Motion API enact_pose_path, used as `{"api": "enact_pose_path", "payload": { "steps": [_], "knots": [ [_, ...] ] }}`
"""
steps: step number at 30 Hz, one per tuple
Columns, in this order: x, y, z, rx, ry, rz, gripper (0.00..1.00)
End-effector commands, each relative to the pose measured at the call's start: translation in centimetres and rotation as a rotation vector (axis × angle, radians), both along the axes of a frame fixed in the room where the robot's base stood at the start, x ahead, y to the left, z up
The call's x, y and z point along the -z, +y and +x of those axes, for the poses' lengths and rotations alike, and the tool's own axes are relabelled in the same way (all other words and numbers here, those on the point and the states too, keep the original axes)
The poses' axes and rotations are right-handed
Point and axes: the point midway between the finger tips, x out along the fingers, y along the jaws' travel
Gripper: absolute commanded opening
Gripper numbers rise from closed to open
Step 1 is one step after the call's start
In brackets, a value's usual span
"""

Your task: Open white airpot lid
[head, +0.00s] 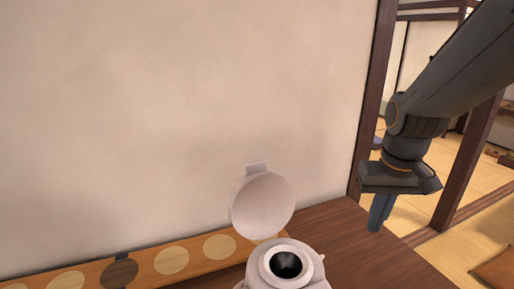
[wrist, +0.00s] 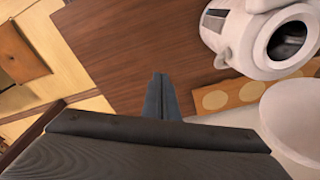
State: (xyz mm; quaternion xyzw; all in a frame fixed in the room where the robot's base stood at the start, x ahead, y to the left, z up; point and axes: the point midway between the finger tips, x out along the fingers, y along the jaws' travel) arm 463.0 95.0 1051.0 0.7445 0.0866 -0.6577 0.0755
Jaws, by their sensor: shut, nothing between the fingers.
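The white airpot (head: 284,277) stands on the dark wooden table at the bottom of the head view. Its lid (head: 263,205) is swung up and stands open behind the round mouth, whose dark inside shows. In the wrist view the airpot (wrist: 235,35) is at the top right, with the open lid (wrist: 296,120) below it at the right edge. My gripper (head: 379,213) is to the right of the airpot, apart from it, pointing down. Its fingers (wrist: 162,97) are together and hold nothing.
The dark wooden table (head: 350,240) is bare between the airpot and its right edge. A lighter wooden strip with pale round spots (head: 170,261) runs along the wall (head: 180,110). A dark post (head: 372,100) and tatami floor lie to the right.

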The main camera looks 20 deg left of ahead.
Motion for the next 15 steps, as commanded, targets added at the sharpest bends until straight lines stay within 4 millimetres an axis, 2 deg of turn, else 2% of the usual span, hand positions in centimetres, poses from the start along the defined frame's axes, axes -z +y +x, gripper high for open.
{"api": "enact_pose_path", "payload": {
  "steps": [1, 4, 6, 9, 12, 15],
  "knots": [
    [-2.6, 4.1, 2.0, -0.079, -0.013, 0.003, 0.00],
    [-7.7, 11.4, 4.0, -0.208, -0.021, 0.007, 0.00],
    [-11.1, 16.1, 4.2, -0.291, -0.025, 0.010, 0.00],
    [-15.6, 22.0, 3.5, -0.393, -0.029, 0.013, 0.00],
    [-19.1, 26.0, 2.2, -0.469, -0.033, 0.016, 0.00],
    [-21.3, 28.4, 1.1, -0.515, -0.034, 0.017, 0.00]
  ]
}}
